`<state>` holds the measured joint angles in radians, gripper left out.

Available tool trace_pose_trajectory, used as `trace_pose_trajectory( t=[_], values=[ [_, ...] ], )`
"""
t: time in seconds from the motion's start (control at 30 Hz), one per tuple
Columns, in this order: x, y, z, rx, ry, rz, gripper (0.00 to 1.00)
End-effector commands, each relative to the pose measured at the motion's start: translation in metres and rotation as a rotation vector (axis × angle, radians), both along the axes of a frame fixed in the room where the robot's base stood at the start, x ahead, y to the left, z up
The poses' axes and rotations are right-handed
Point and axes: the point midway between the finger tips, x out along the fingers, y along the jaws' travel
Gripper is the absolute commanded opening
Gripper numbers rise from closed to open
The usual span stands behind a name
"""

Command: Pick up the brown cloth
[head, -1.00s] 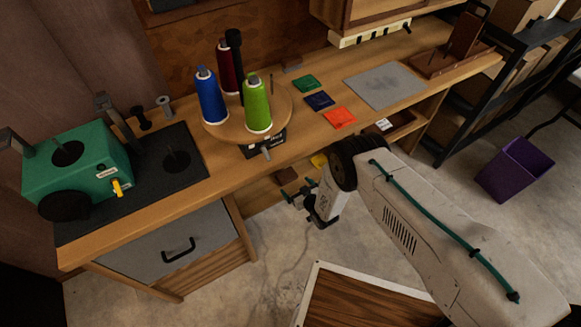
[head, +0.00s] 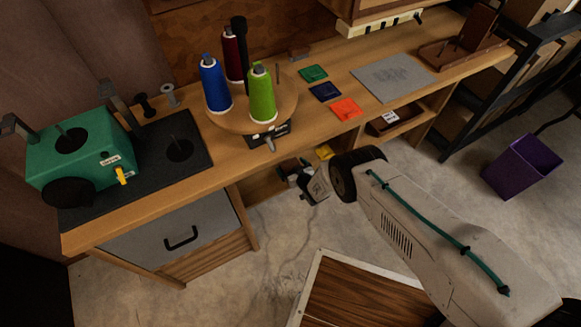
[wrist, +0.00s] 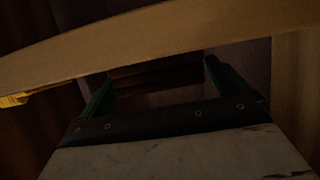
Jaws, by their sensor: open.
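My gripper (head: 292,168) reaches under the front edge of the wooden bench in the head view, partly hidden by my arm. In the wrist view, its two green fingers (wrist: 160,82) stand apart, with their tips hidden behind a wooden board edge. A dark reddish-brown folded thing, likely the brown cloth (wrist: 157,72), lies ahead between the fingers in the dim space. I cannot tell whether the fingers touch it. In the head view I cannot make the brown cloth out clearly behind my gripper.
The bench edge (wrist: 150,45) crosses close above my fingers. A yellow cloth (head: 324,152) lies on the low shelf to the right. Green (head: 313,73), navy (head: 325,91) and orange (head: 347,108) cloths lie on the bench top. A thread turntable (head: 285,110) stands above.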

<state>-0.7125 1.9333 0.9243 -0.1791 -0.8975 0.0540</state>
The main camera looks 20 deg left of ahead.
Motion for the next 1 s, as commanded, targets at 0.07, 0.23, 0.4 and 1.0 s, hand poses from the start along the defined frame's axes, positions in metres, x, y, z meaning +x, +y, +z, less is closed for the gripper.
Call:
trace_pose_trajectory(
  t=[0.07,0.23,0.4,1.0],
  values=[
    [0.000,0.000,0.000,0.000,0.000,0.000,0.92],
    [0.000,0.000,0.000,0.000,0.000,0.000,0.59],
    [0.000,0.000,0.000,0.000,0.000,0.000,0.59],
    [-0.013,-0.004,0.036,-0.002,0.004,0.002,0.59]
  ],
)
